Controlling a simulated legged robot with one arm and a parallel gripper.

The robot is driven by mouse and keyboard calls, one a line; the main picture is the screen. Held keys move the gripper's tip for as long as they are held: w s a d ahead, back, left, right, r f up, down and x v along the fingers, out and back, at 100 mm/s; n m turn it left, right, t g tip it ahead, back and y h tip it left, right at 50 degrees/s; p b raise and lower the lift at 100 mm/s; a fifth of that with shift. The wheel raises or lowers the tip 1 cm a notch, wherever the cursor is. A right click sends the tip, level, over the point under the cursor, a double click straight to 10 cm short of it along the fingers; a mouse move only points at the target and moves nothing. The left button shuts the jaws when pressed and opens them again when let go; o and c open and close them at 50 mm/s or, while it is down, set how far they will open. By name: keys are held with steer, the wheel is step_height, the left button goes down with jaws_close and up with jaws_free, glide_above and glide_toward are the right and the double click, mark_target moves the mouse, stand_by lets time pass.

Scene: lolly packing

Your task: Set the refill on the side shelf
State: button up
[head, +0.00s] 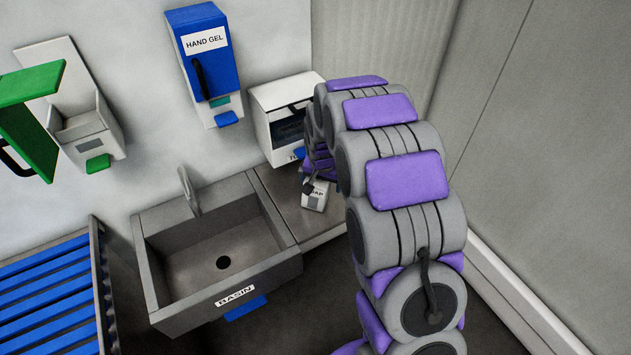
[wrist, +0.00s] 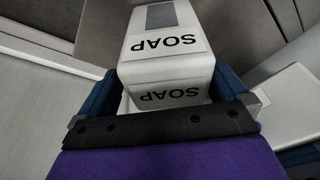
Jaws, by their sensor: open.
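The refill (head: 315,195) is a white box lettered SOAP. In the head view it is at the grey side shelf (head: 318,222), right of the basin, and appears to rest on it; its underside is hidden. In the wrist view the refill (wrist: 167,50) fills the middle, with a grey patch on top. My gripper (wrist: 165,98) is open, with a blue jaw on either side of the refill. Whether the jaws touch it is unclear. In the head view my arm hides most of the gripper.
A white cabinet with a dark window (head: 284,122) stands at the back of the shelf. The basin (head: 218,250) is to the left. A blue hand gel dispenser (head: 207,75) and an open dispenser with a green cover (head: 30,110) hang on the wall. A blue slatted rack (head: 48,295) is at lower left.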

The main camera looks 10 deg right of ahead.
steer(key=a+r, duration=0.1)
steer(key=r, duration=0.1)
steer(key=s+a+r, duration=0.1)
steer(key=r, duration=0.1)
steer(key=a+r+p, duration=0.1)
steer(key=shift+s+r, duration=0.15)
steer(key=shift+r, duration=0.25)
steer(key=r, duration=0.2)
steer(key=s+d+r, duration=0.1)
steer(key=d+r+p, duration=0.1)
steer(key=r, duration=0.1)
steer(key=shift+s+d+r, duration=0.15)
steer(key=shift+s+r, duration=0.1)
steer(key=shift+r, duration=0.05)
steer(key=shift+s+r, duration=0.1)
steer(key=shift+r, duration=0.1)
steer(key=s+r+n+g, duration=0.2)
steer(key=s+r, duration=0.1)
steer(key=s, duration=1.6)
steer(key=s+r+n+g, duration=0.2)
steer(key=s+r+n, duration=0.1)
steer(key=s, duration=1.7)
steer(key=shift+s+r+g, duration=0.3)
steer(key=shift+r+g, duration=0.1)
steer(key=shift+r, duration=0.2)
